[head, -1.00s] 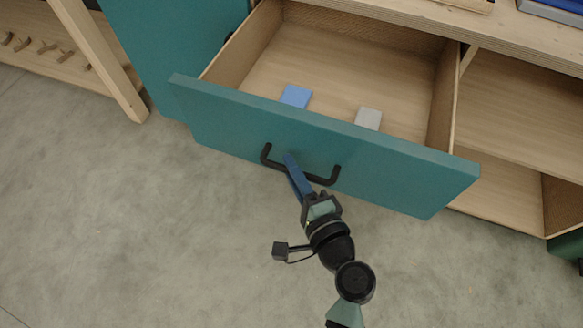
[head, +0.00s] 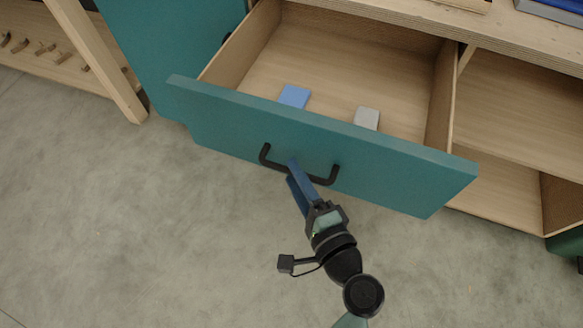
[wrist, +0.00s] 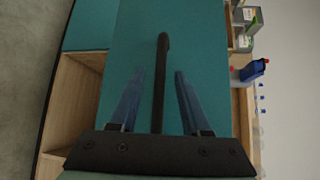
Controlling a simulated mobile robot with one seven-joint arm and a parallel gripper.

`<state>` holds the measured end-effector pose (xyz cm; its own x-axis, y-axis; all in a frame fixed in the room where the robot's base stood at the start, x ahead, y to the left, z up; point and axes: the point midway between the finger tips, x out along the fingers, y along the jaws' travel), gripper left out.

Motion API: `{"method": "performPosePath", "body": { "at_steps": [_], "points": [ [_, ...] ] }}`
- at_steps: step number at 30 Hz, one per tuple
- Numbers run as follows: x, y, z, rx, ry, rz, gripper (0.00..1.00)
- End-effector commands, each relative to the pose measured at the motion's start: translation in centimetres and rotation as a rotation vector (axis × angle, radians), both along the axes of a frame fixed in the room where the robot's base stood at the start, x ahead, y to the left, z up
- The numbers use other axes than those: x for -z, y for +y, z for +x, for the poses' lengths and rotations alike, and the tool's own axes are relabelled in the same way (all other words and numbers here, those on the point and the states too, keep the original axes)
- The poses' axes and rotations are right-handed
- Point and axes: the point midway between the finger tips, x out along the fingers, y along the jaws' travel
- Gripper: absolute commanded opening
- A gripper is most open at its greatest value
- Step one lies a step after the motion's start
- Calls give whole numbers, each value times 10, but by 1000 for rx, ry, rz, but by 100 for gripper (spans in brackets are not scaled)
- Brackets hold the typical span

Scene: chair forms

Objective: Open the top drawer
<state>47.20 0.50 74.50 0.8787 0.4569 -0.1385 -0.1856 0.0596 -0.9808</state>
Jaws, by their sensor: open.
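The top drawer is pulled well out; its teal front (head: 400,165) and wooden inside show in the head view. A black bar handle (head: 328,180) is on the front. My gripper (head: 292,171) is at the middle of the handle, its blue fingers pointing at the front. In the wrist view the handle (wrist: 162,85) runs between the two spread fingers (wrist: 158,75), with a gap on each side. A blue block (head: 294,96) and a grey block (head: 367,118) lie in the drawer.
Open wooden shelves (head: 520,120) are right of the drawer. A teal panel (head: 165,50) and a slanted wooden post (head: 100,60) stand at left. The grey floor (head: 130,230) in front is clear. A blue bottle (wrist: 253,70) shows in the wrist view.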

Motion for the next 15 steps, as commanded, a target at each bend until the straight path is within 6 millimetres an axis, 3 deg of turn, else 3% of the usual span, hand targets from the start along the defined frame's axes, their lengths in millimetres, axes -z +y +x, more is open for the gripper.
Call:
{"method": "performPosePath", "body": {
  "at_steps": [9, 15],
  "points": [
    [-10, -33, -63, 4, 3, 0, 47],
    [-14, -46, -87, 1, 1, 1, 47]
  ]
}}
